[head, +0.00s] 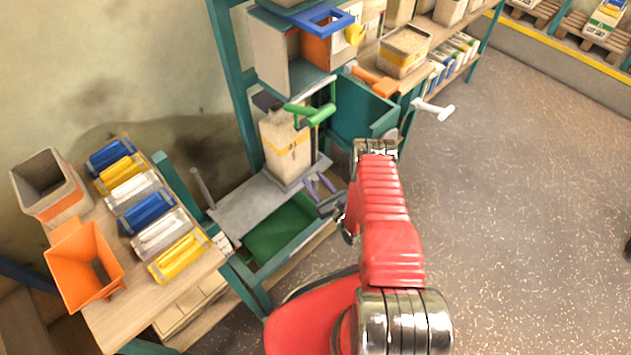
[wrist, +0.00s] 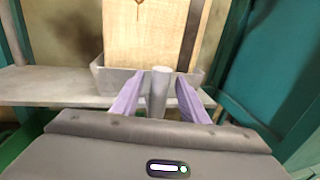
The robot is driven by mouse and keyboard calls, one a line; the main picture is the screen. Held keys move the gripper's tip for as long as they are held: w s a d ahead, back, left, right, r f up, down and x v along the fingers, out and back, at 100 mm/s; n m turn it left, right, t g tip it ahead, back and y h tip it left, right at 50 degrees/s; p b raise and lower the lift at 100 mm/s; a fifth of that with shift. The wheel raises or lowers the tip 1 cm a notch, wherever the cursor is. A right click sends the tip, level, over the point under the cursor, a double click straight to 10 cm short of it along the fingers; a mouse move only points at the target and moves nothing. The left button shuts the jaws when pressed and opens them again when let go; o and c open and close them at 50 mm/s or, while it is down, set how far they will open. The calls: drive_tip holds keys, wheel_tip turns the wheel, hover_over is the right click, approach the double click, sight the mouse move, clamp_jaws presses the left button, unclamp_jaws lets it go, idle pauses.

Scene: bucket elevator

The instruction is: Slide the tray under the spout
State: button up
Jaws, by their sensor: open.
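A low grey tray (wrist: 110,82) holds a tall beige box or bag (wrist: 150,35) and rests on a grey shelf (wrist: 55,88) in the wrist view. The box, with a yellow band (head: 286,151), stands upright in the head view, at the shelf's right part. A grey upright post (wrist: 158,95), seemingly the tray's handle, rises in front of the tray. My gripper (head: 320,186) is open. In the wrist view its purple fingers stand either side of the post, with small gaps visible. A dark part, possibly the spout (head: 266,101), hangs above the box; its outlet cannot be made out.
A green lever (head: 312,114) sits just above and right of the box. A green bin (head: 283,236) lies below the shelf. A teal bin (head: 358,108) stands to the right. A wooden table (head: 120,314) with several coloured boxes is at left. Open floor lies right.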

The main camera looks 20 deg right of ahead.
drive_tip(key=shift+c, duration=0.5)
clamp_jaws()
